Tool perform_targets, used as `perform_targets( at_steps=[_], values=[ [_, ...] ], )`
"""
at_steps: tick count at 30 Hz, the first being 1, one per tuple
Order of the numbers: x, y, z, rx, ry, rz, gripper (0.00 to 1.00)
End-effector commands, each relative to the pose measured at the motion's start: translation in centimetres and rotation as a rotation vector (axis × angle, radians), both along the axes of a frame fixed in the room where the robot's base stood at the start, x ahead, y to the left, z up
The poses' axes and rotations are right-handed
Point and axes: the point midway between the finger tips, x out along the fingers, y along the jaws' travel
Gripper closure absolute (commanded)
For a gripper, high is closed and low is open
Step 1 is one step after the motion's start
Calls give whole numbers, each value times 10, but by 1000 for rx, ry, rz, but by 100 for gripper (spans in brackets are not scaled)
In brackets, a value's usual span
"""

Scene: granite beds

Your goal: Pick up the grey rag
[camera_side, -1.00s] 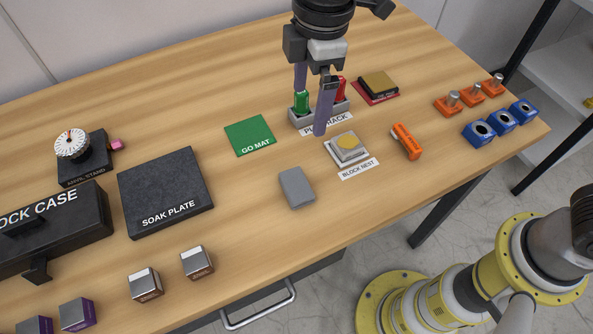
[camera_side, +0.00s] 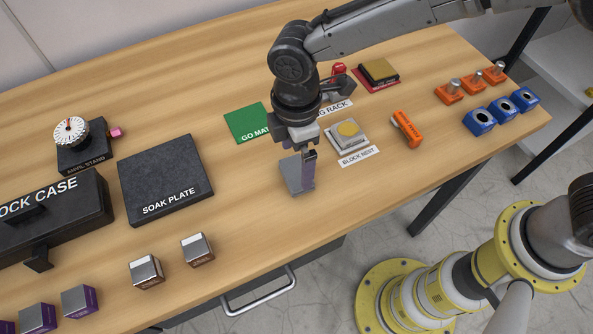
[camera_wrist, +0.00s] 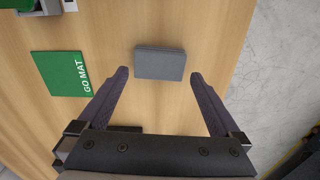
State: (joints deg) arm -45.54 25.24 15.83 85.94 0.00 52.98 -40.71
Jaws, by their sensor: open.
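The grey rag (camera_wrist: 160,63) is a small flat grey rectangle lying on the wooden table. In the wrist view it sits between and slightly beyond the fingertips of my gripper (camera_wrist: 160,74), with bare table on both sides of it. My gripper is open and empty. In the side view my gripper (camera_side: 298,188) is low over the rag (camera_side: 290,168) and its fingers hide part of it. I cannot tell exactly how high the fingertips are above the table.
The green go mat (camera_side: 240,122) and the block nest (camera_side: 334,141) lie near the rag. The dark soak plate (camera_side: 150,165) is to the left. Metal blocks (camera_side: 198,250) stand at the front left. An orange piece (camera_side: 407,129) lies to the right.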

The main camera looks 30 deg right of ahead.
Motion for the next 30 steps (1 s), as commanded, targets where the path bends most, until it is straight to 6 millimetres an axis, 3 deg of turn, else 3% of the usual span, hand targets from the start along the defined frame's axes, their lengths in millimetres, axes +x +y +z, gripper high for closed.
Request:
perform_targets(
  at_steps=[7,17,26,27,30],
  values=[
    [1,-1,-34,-2,1,0,0],
    [1,-1,-40,0,0,0,2],
    [1,-1,-39,0,0,0,56],
    [1,-1,-39,0,0,0,60],
    [1,0,-39,0,0,0,60]
  ],
)
